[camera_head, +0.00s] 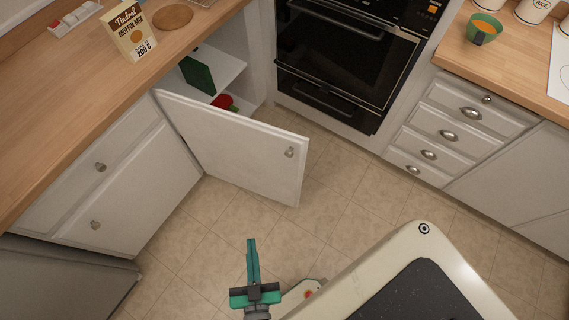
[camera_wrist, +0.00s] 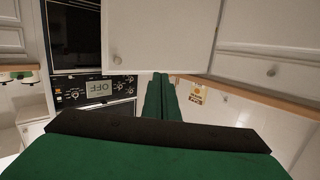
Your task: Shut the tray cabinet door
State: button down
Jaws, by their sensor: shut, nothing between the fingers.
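The tray cabinet door (camera_head: 230,145) is white and stands wide open, jutting over the floor from the left counter. Its knob (camera_head: 290,152) is near the free edge, on the face toward me. Behind it, the open cabinet (camera_head: 222,65) shows a shelf, a dark green item (camera_head: 197,73) and a red item (camera_head: 224,101). My gripper (camera_head: 251,241) is shut and empty, on the knob side of the door and apart from it in the head view. In the upside-down wrist view, the door (camera_wrist: 160,35) and its knob fill the top middle, beyond my shut green fingers (camera_wrist: 160,76).
A black oven (camera_head: 335,60) stands behind the door. White drawers (camera_head: 440,135) are at right, and more cabinet fronts (camera_head: 125,195) are at left. A muffin mix box (camera_head: 128,32) and round board (camera_head: 173,17) sit on the left counter. Tiled floor (camera_head: 215,235) between is clear.

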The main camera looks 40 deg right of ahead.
jog(key=w+d+f+m+g+h, duration=0.2)
jog(key=w+d+f+h, duration=0.1)
jog(key=w+d, duration=0.6)
jog(key=w+d+f+m+g+h, duration=0.2)
jog(key=w+d, duration=0.8)
jog(key=d, duration=0.5)
jog(key=f+m+h, duration=0.1)
jog(key=h, duration=0.1)
jog(key=shift+d+f+m+g+h, duration=0.3)
jog(key=shift+d+f, duration=0.05)
jog(key=shift+w, duration=0.1)
